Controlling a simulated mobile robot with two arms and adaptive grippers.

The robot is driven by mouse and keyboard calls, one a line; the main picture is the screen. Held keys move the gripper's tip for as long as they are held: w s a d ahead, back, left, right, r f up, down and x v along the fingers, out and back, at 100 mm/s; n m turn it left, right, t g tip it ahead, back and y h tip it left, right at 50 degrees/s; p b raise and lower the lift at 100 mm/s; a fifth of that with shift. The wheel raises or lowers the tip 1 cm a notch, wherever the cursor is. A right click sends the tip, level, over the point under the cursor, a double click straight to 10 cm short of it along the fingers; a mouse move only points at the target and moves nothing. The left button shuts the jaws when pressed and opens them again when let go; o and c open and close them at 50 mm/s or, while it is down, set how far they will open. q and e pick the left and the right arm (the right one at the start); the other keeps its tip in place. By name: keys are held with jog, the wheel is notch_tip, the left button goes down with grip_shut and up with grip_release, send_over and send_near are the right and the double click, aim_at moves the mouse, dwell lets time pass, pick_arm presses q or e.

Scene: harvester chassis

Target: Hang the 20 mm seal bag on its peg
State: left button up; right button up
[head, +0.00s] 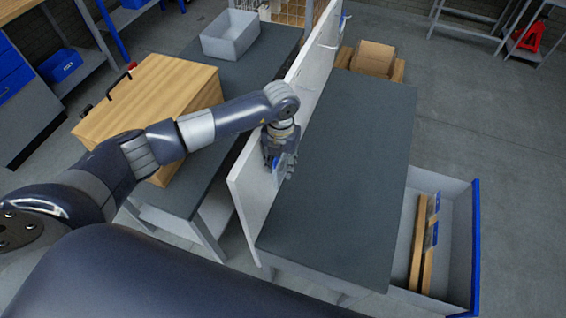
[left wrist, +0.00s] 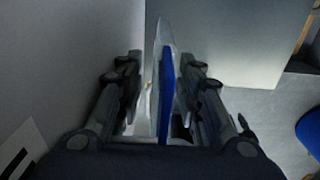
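A clear seal bag with a blue panel (head: 277,166) is between the fingers of my left gripper (head: 281,158), close to the white upright board (head: 248,190). In the left wrist view the bag (left wrist: 167,92) stands edge-on between both fingers (left wrist: 160,85), and it looks pinched there. The print on the bag is unreadable, so I cannot tell its size. The peg for it cannot be made out. A small blue-marked item (head: 343,22) shows at the board's far end. My right gripper is not in view.
The dark tabletop (head: 345,170) right of the board is clear. A cardboard box (head: 373,58) stands beyond it. A grey bin (head: 459,235) with wooden bars is at the right. A wooden case (head: 150,95) and a grey tray (head: 230,36) stand on the left bench.

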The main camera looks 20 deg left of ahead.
pick_arm(q)
jog(key=shift+s+a+f, duration=0.1)
jog(key=shift+a+f, duration=0.05)
jog(key=shift+a, duration=0.25)
notch_tip(320, 180, up, 11)
jog(key=shift+d+r, duration=0.35)
jog(key=shift+r, duration=0.35)
